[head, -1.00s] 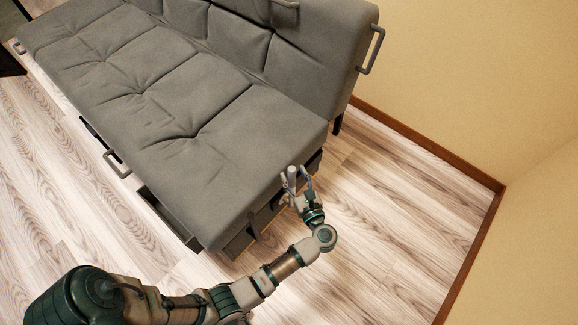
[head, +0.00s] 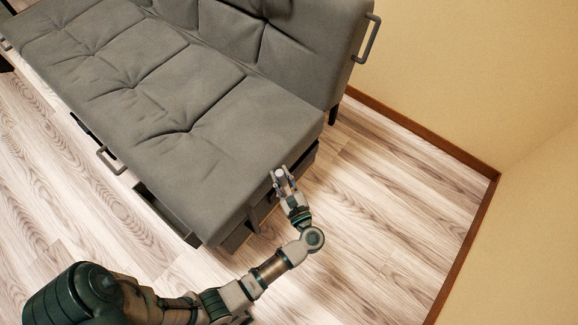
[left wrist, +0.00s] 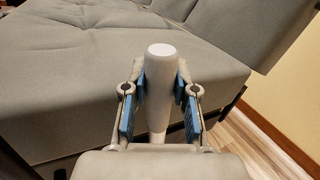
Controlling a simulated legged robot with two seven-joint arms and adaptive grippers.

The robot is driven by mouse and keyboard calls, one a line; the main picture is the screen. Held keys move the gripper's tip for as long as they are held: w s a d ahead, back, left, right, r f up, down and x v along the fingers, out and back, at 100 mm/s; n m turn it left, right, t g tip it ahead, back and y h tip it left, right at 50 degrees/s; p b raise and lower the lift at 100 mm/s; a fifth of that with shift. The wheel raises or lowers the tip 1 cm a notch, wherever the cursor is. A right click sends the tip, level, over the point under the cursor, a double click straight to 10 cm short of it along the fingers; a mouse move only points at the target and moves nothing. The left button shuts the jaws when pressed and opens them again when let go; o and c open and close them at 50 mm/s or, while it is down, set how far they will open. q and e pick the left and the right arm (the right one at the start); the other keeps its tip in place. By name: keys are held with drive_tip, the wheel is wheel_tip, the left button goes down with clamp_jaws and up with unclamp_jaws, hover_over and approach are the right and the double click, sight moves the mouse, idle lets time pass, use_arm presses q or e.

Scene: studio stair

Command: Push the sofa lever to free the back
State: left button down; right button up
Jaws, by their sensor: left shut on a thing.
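The grey sofa (head: 170,100) fills the upper left of the head view, its backrest (head: 290,45) along the far side. The sofa lever (left wrist: 160,85) is a pale rounded post in the left wrist view; its top (head: 279,174) shows at the sofa's near right end in the head view. My left gripper (head: 283,180) is shut on the lever, with the blue finger pads (left wrist: 160,90) on either side of it. The lever's lower end is hidden behind the gripper. My right gripper is not in view.
A metal handle (head: 367,40) sticks out from the backrest's right end. Another handle (head: 108,160) is on the sofa's front. Wood floor (head: 380,210) lies clear to the right, up to the yellow wall (head: 480,80) and its brown skirting (head: 460,250).

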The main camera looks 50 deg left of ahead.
use_arm(q)
drive_tip(key=s+d+f+n+y, duration=0.1)
drive_tip(key=s+f+n, duration=0.1)
drive_tip(key=s, duration=0.5)
drive_tip(key=shift+d+f+n+y, duration=0.3)
drive_tip(key=shift+d+f+n, duration=0.1)
drive_tip(key=shift+n, duration=0.5)
drive_tip(key=shift+s, duration=0.1)
drive_tip(key=c, duration=0.9)
unclamp_jaws()
drive_tip(key=shift+r, duration=0.1)
drive_tip(key=v, duration=1.2)
